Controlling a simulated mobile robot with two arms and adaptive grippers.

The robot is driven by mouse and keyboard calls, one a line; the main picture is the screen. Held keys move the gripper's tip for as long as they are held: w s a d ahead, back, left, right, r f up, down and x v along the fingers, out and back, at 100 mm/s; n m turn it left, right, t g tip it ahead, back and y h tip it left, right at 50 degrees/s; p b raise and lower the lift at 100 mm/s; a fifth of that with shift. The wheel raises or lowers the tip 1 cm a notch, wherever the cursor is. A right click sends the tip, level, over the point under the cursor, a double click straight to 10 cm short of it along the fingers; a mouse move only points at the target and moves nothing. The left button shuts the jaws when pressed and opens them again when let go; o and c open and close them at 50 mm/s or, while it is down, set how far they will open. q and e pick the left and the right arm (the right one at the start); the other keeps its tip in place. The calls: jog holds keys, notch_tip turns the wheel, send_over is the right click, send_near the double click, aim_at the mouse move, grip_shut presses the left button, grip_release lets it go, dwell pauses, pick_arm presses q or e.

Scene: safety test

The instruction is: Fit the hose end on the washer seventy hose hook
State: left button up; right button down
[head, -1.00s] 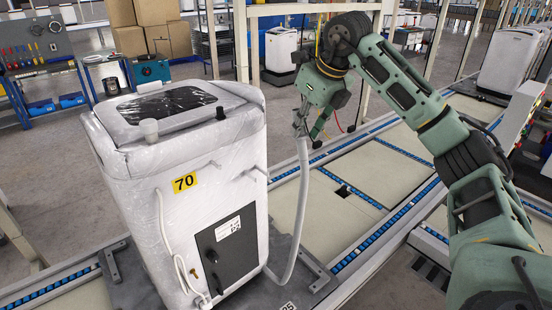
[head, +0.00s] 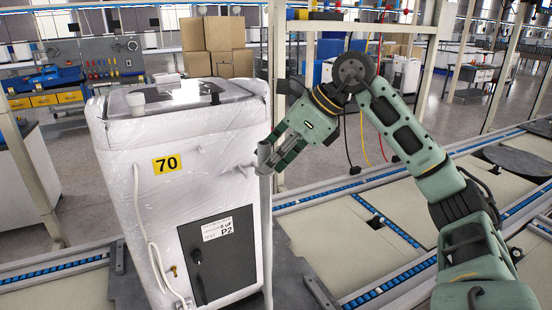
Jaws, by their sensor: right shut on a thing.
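The washer (head: 150,215) with the yellow 70 label (head: 167,164) stands left of centre in the head view, wrapped in clear film. My right gripper (head: 270,160) is at the washer's upper right edge, shut on the grey hose end (head: 264,157). The hose (head: 267,235) hangs straight down from it along the washer's right side. A small pale hook (head: 244,169) shows on the washer's right front, just left of the hose end. I cannot tell whether the hose touches it. My left gripper is not in view.
A thin white tube (head: 150,250) and a dark panel (head: 220,256) are on the washer's front. The conveyor (head: 345,225) with blue roller strips runs behind and to the right. A frame post (head: 277,70) stands just behind my right gripper. Cardboard boxes (head: 217,48) are at the back.

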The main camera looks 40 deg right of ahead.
jog(key=w, duration=0.1)
jog(key=w+p, duration=0.1)
jog(key=w, duration=0.1)
jog(key=shift+d+f, duration=0.1)
jog(key=shift+d, duration=0.1)
jog(key=shift+w+d+f+p, duration=0.15)
jog(key=shift+w+p, duration=0.2)
jog(key=shift+w, duration=0.2)
jog(key=shift+w+d+p, duration=0.1)
jog(key=shift+w+p, duration=0.25)
jog(key=shift+w, duration=0.15)
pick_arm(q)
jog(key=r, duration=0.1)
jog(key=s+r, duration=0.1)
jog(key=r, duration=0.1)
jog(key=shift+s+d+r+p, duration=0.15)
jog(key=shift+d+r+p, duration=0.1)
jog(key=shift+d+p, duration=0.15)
pick_arm(e)
jog(key=shift+w+d+f, duration=0.15)
jog(key=shift+w+f, duration=0.1)
jog(key=shift+w, duration=0.3)
jog(key=shift+w+d+f, duration=0.15)
jog(key=shift+w+f, duration=0.1)
jog(key=shift+w, duration=0.25)
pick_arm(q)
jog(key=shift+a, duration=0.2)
